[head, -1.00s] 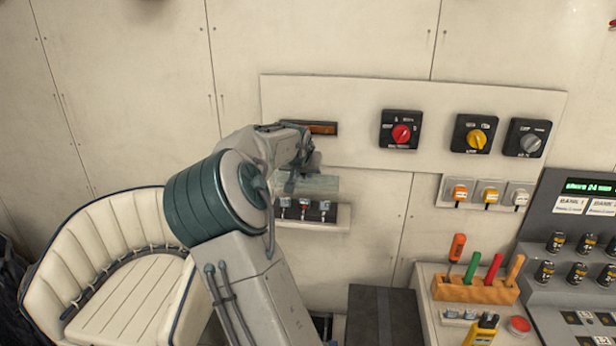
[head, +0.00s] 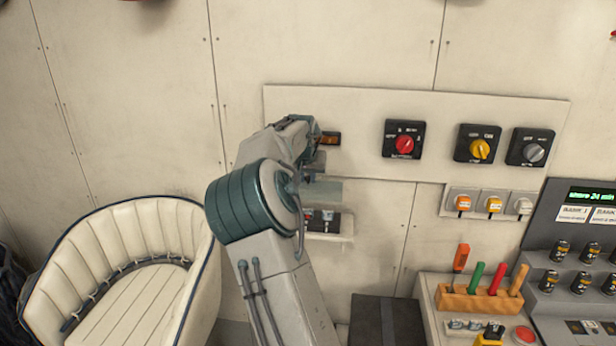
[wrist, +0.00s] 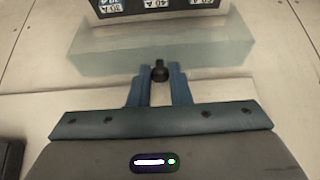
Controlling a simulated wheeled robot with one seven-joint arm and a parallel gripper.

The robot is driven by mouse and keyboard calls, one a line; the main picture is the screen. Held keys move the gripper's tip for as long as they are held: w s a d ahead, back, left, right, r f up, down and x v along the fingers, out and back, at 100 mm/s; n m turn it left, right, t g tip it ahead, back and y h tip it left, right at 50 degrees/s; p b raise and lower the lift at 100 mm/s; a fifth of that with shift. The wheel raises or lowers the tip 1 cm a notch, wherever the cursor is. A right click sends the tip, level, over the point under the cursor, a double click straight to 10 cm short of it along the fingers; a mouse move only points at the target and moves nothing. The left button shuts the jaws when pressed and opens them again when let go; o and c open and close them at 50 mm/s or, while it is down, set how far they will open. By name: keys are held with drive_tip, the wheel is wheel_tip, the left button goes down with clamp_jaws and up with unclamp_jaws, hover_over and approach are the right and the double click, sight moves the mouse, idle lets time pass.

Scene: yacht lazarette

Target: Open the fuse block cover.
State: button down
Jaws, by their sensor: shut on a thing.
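The fuse block cover is a translucent pale slab (head: 322,192) on the wall, also across the upper middle of the wrist view (wrist: 105,50). It sits above the dark fuse block (head: 328,224), whose fuses show uncovered below it. Fuse labels on the block (wrist: 152,6) appear upside down at the top of the wrist view. My gripper (wrist: 159,74) is shut on the cover's small black knob (wrist: 159,69). In the head view my arm hides the fingers and the left part of the cover and block.
A wall panel (head: 350,110) carries red (head: 404,145), yellow (head: 479,149) and grey (head: 533,149) rotary switches right of my arm. A cream seat (head: 125,262) stands at the left. A workbench with an orange tool rack (head: 480,299) is at the lower right.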

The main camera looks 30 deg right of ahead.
drive_tip(key=c, duration=1.3)
unclamp_jaws()
drive_tip(key=shift+w, duration=0.1)
drive_tip(key=shift+c, duration=0.2)
drive_tip(key=b+v, duration=0.3)
drive_tip(key=v, duration=1.1)
drive_tip(key=shift+w, duration=0.1)
